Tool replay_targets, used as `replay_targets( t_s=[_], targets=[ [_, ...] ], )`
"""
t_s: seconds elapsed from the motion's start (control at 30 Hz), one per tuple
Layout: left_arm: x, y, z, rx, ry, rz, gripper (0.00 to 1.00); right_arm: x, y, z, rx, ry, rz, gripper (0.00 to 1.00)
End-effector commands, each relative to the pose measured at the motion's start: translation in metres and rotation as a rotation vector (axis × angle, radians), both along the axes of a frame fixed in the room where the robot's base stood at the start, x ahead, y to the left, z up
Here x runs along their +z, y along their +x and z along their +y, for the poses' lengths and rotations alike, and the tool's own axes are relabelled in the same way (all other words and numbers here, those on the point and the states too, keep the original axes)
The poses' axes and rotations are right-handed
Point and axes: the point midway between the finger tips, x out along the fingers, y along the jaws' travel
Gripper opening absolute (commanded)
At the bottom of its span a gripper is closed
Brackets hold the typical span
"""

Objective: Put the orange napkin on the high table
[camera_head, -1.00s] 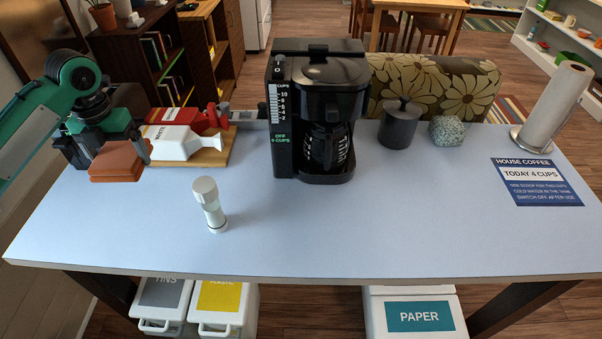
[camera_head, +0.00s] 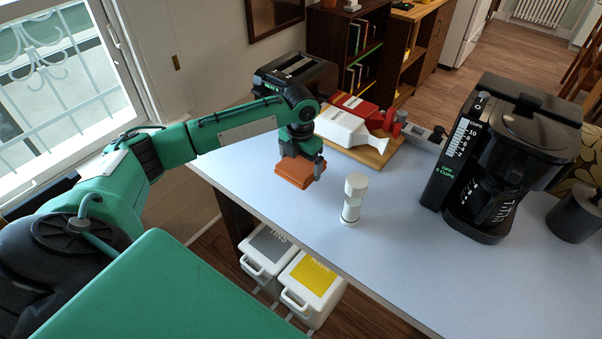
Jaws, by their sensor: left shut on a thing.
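The folded orange napkin (camera_head: 293,173) is held in my left gripper (camera_head: 301,168) near the left end of the pale blue-topped table (camera_head: 270,210). The fingers are shut on the napkin, with one finger showing at its right side. Whether the napkin's underside touches the table top cannot be told. My right gripper is not in view.
A white grinder (camera_head: 353,198) stands just right of the napkin. Bins (camera_head: 308,285) sit below. The front table top is clear.

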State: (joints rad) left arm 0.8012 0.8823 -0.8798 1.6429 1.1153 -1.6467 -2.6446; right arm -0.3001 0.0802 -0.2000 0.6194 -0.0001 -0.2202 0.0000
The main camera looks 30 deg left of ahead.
Motion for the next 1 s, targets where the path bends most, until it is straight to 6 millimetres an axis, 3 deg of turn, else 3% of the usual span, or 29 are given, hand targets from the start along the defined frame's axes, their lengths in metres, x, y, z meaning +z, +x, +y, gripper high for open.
replay_targets(
  t_s=[0.27, 0.5, 0.87, 0.9, 1.0],
  targets=[
    [-0.023, 0.0, -0.001, 0.001, 0.0, 0.003, 0.53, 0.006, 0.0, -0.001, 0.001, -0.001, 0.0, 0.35],
    [-0.054, 0.0, 0.0, 0.0, 0.0, 0.0, 0.53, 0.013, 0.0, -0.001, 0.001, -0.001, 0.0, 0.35],
    [-0.059, 0.0, 0.0, 0.0, 0.0, -0.001, 0.53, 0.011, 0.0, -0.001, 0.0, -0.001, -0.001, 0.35],
    [-0.058, 0.0, 0.0, 0.0, 0.0, -0.001, 1.0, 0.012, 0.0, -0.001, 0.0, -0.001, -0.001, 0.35],
    [-0.058, 0.0, 0.0, 0.0, 0.0, -0.001, 1.0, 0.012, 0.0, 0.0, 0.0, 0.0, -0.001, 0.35]
  ],
)
